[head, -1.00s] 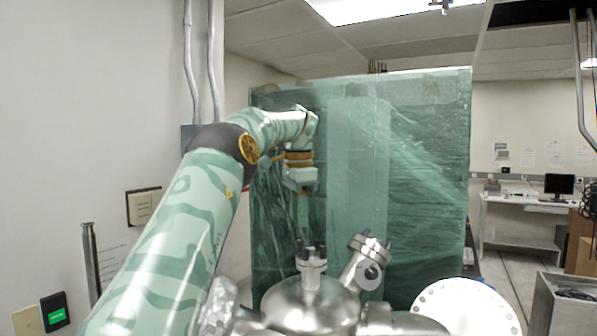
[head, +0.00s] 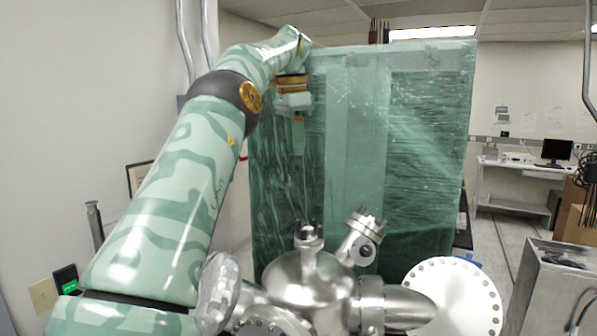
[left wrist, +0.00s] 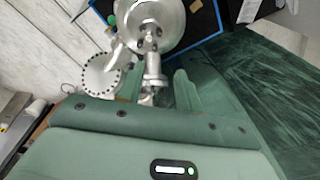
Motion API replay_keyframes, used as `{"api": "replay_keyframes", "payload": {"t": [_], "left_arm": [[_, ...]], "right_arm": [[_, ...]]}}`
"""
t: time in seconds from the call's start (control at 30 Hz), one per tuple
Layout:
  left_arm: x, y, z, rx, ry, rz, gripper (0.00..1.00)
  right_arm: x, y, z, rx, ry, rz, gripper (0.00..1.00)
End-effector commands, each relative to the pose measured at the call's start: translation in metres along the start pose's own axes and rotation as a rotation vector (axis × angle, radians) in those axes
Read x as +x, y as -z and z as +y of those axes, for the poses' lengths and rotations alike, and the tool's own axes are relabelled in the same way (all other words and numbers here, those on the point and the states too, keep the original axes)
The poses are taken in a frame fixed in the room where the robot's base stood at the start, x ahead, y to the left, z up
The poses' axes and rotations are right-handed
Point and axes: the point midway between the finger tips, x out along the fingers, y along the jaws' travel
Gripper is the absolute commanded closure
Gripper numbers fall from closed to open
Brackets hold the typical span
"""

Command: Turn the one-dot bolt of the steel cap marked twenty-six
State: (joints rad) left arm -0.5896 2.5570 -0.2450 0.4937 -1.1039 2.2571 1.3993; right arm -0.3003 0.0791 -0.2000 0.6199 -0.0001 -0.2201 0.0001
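A steel vacuum chamber (head: 310,285) stands low in the middle of the head view. An upright capped port (head: 309,237) with dark bolts rises from its top, and a tilted capped port (head: 362,235) stands to the right. Number marks and bolt dots are too small to read, so I cannot tell which cap is twenty-six. My left gripper (head: 297,118) hangs downward well above the upright port, touching nothing visible; its finger opening cannot be made out. The left wrist view looks down on the chamber (left wrist: 150,22) and a protruding port (left wrist: 154,75). My right gripper is not in view.
A tall green, plastic-wrapped panel (head: 430,130) stands behind the chamber. A round, bolt-ringed steel flange (head: 455,300) sits at right. A metal cabinet (head: 555,285) stands at the far right, and a desk with a monitor (head: 556,150) farther back.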

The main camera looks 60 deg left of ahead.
Motion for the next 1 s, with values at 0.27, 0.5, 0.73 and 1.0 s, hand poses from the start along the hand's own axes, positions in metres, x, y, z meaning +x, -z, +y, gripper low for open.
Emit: {"api": "replay_keyframes", "payload": {"t": [0.27,0.5,0.73,1.0], "left_arm": [[-0.045,-0.104,-0.039,-0.084,-0.199,0.568,0.65],[-0.052,-0.141,-0.037,0.1,-0.567,1.333,0.65],[-0.086,-0.168,-0.019,0.563,-0.841,2.168,0.65],[-0.088,-0.208,-0.01,-0.915,0.752,-2.424,0.65]], "right_arm": [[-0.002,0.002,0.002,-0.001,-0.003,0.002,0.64],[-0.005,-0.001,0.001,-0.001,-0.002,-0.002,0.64],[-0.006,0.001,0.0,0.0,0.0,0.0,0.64],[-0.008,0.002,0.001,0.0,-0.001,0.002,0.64]]}}
